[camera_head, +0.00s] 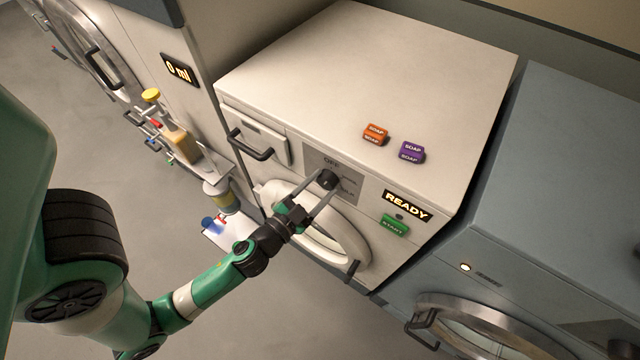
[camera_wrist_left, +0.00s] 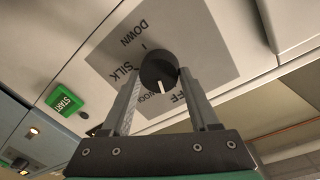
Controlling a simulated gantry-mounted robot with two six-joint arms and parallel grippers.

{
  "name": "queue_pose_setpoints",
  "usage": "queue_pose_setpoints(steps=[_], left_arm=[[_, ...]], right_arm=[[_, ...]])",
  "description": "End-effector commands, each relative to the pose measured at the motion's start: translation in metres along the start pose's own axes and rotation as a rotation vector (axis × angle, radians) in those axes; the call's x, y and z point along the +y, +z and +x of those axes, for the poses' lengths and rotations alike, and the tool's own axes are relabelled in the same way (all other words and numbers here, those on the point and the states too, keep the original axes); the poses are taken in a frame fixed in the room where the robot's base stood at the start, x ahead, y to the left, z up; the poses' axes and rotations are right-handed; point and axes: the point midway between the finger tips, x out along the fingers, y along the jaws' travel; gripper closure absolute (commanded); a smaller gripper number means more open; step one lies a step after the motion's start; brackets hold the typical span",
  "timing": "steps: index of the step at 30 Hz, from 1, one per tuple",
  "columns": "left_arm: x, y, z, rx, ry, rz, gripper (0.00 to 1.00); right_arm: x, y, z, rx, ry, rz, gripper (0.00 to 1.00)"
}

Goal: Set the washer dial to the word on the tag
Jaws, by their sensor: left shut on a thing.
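The washer dial (camera_head: 327,180) is a black round knob on a grey panel of the white washer (camera_head: 370,75). My left gripper (camera_head: 318,192) reaches it from the front and is shut on it. In the left wrist view the dial (camera_wrist_left: 158,68) sits between the two fingers. Its white pointer mark faces the gripper's side, near the partly hidden words WOOL and OFF; I cannot tell which word it meets exactly. DOWN and SILK read clearly on the panel (camera_wrist_left: 185,35). No tag with a word is recognisable. My right gripper is not in view.
A READY display (camera_head: 407,206) and green START button (camera_head: 395,226) are right of the dial. Orange (camera_head: 375,133) and purple (camera_head: 411,151) soap blocks lie on the washer top. The washer's round door (camera_head: 345,240) is below the dial. A bottle shelf (camera_head: 215,165) stands left.

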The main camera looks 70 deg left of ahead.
Motion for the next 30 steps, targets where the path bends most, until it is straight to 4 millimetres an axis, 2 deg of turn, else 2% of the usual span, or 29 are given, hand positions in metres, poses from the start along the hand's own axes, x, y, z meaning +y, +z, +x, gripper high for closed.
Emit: queue_pose_setpoints(steps=[15, 21, 30], left_arm=[[0.001, -0.003, 0.0, -0.041, 0.009, 0.465, 0.94], [0.002, -0.002, 0.0, -0.052, 0.011, 0.588, 0.94], [0.002, -0.002, 0.0, -0.06, 0.012, 0.676, 0.94]], right_arm=[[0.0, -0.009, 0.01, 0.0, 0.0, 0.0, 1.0], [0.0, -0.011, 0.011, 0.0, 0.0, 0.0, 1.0], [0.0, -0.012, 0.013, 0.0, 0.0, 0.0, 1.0]])
